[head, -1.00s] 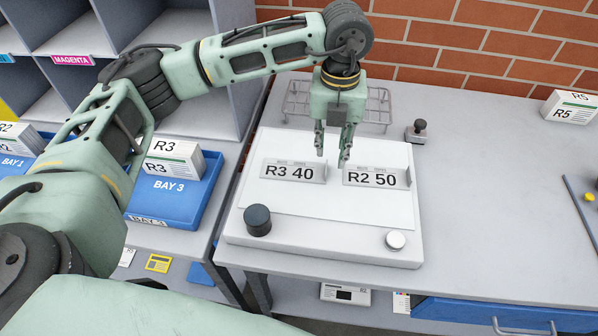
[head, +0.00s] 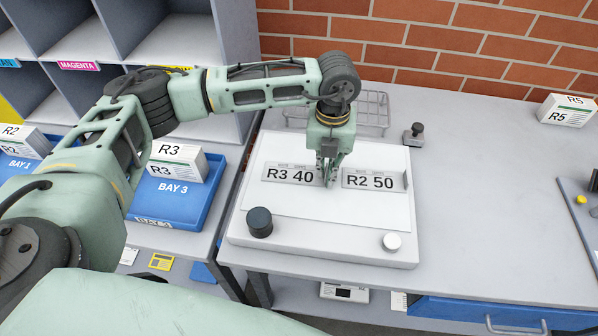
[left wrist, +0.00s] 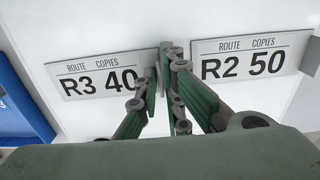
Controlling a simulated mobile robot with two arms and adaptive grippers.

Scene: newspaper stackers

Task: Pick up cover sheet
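Two pale grey cover sheets lie on a white board (head: 300,222). One reads R3 40 (head: 290,175); the other, to its right, reads R2 50 (head: 370,181). Both also show in the left wrist view, R3 40 (left wrist: 98,74) at left and R2 50 (left wrist: 248,56) at right. The R2 50 sheet has a raised tab at its right end. My left gripper (head: 330,180) points down between the sheets. Its fingers (left wrist: 166,66) are closed together at the right end of the R3 40 sheet, seemingly around its tab, which they mostly hide. My right gripper is not in view.
A dark knob (head: 259,222) and a white knob (head: 392,241) stand on the board's front corners. A wire tray (head: 372,112) and a small dark-topped post (head: 414,132) are behind. A blue Bay 3 bin (head: 178,200) is at left. The table to the right is mostly clear.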

